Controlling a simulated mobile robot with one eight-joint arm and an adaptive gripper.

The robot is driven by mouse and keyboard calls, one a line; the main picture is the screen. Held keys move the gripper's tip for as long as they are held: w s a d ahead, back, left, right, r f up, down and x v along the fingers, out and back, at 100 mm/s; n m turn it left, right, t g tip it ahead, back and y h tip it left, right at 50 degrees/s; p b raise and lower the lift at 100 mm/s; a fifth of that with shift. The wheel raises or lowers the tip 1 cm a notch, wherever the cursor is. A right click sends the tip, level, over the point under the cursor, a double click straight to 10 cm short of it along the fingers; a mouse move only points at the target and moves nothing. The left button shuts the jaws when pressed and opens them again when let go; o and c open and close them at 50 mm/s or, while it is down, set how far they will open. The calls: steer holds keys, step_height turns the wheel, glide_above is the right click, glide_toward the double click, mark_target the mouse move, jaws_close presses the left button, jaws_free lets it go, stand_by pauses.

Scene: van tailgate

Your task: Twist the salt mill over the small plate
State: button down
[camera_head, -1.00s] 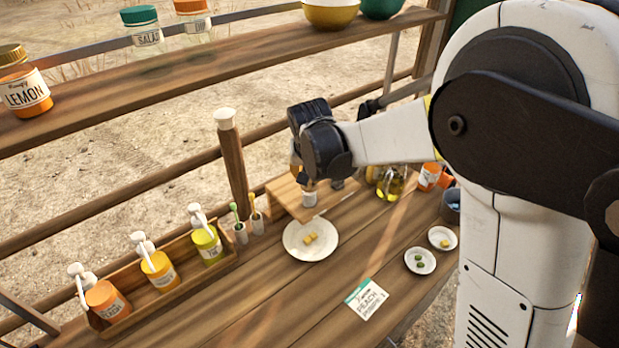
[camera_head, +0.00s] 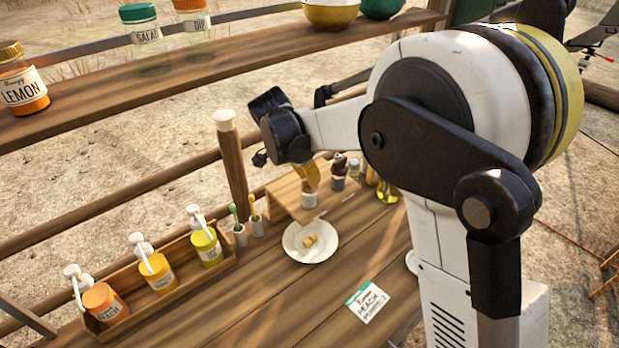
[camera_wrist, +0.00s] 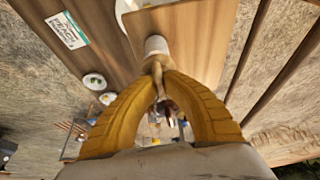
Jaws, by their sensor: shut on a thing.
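A white plate (camera_head: 296,252) with yellow cubes lies in front of the board, apart from the mill.
A dark-topped mill or shaker (camera_head: 338,172) and oil bottle (camera_head: 388,191) stand close right of the gripper. A tall wooden post-like mill (camera_head: 231,160) and a rack of pump bottles (camera_head: 157,278) are left. A jar shelf (camera_head: 220,65) runs above.

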steer(key=shift+m+g, duration=0.3)
steer(key=shift+m, duration=0.5)
steer(key=c, duration=1.5)
jaws_free()
